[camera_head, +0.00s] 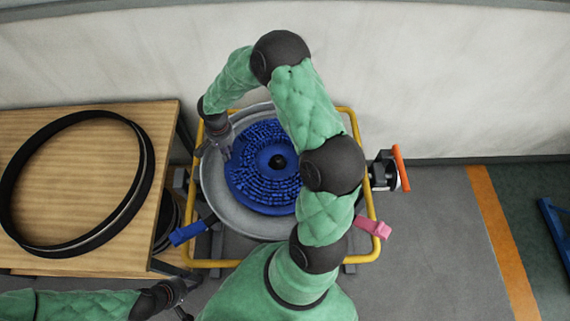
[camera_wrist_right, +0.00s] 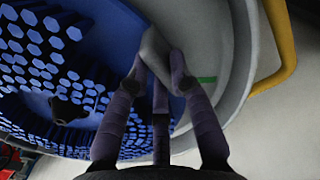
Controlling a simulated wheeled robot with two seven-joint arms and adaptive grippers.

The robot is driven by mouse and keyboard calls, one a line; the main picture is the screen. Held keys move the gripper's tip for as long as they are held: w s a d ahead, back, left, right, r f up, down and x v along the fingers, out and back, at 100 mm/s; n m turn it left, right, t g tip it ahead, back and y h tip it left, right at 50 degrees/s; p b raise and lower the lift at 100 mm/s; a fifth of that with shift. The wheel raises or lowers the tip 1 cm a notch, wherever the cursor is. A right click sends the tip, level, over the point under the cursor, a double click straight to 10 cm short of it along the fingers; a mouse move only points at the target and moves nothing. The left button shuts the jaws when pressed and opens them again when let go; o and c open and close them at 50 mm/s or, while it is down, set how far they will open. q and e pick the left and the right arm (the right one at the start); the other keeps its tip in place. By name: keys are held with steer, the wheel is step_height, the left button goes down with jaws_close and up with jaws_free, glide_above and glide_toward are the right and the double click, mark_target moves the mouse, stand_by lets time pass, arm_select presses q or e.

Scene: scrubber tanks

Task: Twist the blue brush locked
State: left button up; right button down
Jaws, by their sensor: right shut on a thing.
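The blue brush (camera_head: 262,168) is a round disc with rings of bristle tufts and a dark centre. It lies bristles up inside the round grey tank (camera_head: 213,195). My right gripper (camera_head: 224,152) reaches down over the tank's left side to the brush's rim. In the right wrist view, the brush (camera_wrist_right: 45,60) fills the left, and my right gripper (camera_wrist_right: 157,72) has its fingers closed on a grey tab (camera_wrist_right: 155,45) at the brush's edge. A green mark (camera_wrist_right: 207,79) shows on the tank wall beside it. My left gripper (camera_head: 176,291) is low at left, away from the tank; its fingers are unclear.
A yellow frame (camera_head: 369,190) surrounds the tank. A blue lever (camera_head: 187,233) and a pink lever (camera_head: 373,228) stick out in front. A red-orange handle (camera_head: 401,168) is at the right. A wooden table (camera_head: 80,190) with a black ring (camera_head: 142,190) stands left.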

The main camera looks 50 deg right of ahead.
mark_target(235, 141)
steer(key=shift+w+d, duration=0.2)
steer(key=shift+w, duration=0.05)
stand_by(0.3)
steer(key=shift+w+d+m+b, duration=0.25)
steer(key=shift+d+m+b, duration=0.2)
steer(key=shift+d, duration=0.15)
steer(key=shift+w+d+m+b, duration=0.25)
steer(key=shift+d+m+b, duration=0.1)
steer(key=shift+d+m, duration=0.15)
steer(key=shift+d, duration=0.25)
steer(key=shift+w+d+m, duration=0.1)
steer(key=shift+d+m, duration=0.05)
steer(key=shift+m, duration=0.1)
steer(key=shift+w+d+m+b, duration=0.25)
steer(key=shift+d+m+b, duration=0.4)
steer(key=shift+d, duration=0.4)
steer(key=shift+d, duration=0.1)
steer(key=shift+w+d+m+b, duration=0.1)
steer(key=shift+d+m+b, duration=0.4)
steer(key=shift+d, duration=0.35)
steer(key=c, duration=1)
jaws_free()
steer(key=shift+r, duration=0.1)
